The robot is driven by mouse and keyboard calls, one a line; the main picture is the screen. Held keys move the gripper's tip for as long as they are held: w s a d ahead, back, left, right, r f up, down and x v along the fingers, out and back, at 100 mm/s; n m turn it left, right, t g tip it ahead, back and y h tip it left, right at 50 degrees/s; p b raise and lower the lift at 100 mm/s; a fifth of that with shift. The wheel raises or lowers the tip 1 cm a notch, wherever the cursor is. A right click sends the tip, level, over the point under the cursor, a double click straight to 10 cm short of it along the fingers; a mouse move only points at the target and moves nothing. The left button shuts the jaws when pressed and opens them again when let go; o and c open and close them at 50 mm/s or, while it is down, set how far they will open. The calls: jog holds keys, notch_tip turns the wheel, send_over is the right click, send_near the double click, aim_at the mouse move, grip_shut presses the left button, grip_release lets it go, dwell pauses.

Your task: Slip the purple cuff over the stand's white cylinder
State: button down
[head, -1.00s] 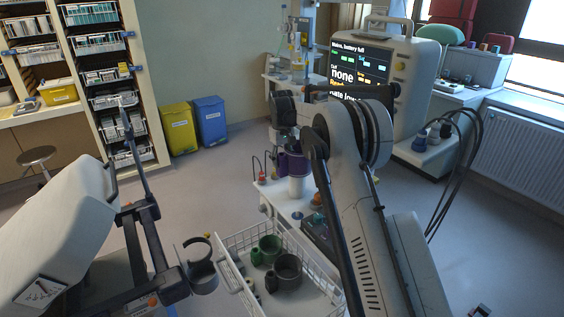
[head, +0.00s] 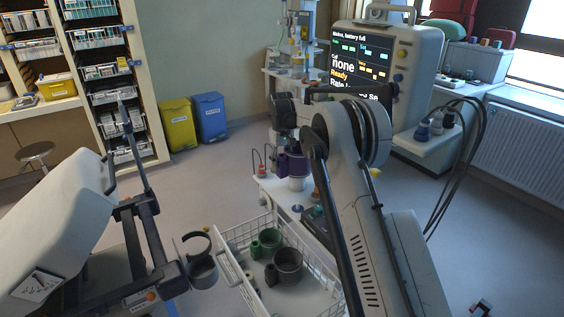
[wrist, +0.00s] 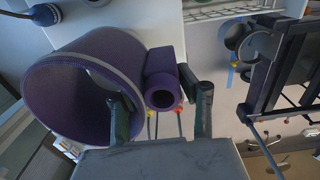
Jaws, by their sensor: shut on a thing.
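The purple cuff (head: 296,166) is in my gripper above the low white stand in the head view. In the wrist view the cuff (wrist: 62,95) is a wide ring filling the left side, with a small purple tube (wrist: 163,92) on its side. My gripper (wrist: 162,112) is shut on the cuff, its fingers either side of the wall and tube. The stand's white cylinder (head: 297,184) shows just below the cuff in the head view. The cuff hides its top; I cannot tell whether the cuff is around it or only above it.
A wire basket (head: 240,284) with green and grey cuffs stands in front of the stand. A grey holder (head: 201,270) on the stretcher rail is left of it. The monitor (head: 385,65) stands behind my arm. Small red and yellow-topped items sit near the cylinder.

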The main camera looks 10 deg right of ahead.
aim_at(282, 170)
jog(key=shift+f+b, duration=1.25)
jog(key=shift+f, duration=0.75)
jog(key=shift+r, duration=0.15)
jog(key=shift+r, duration=0.1)
jog(key=shift+r, duration=0.65)
jog(key=shift+s, duration=0.1)
dwell(0.4)
jog(key=shift+f, duration=0.15)
jog(key=shift+f+b, duration=0.7)
jog(key=shift+r, duration=0.1)
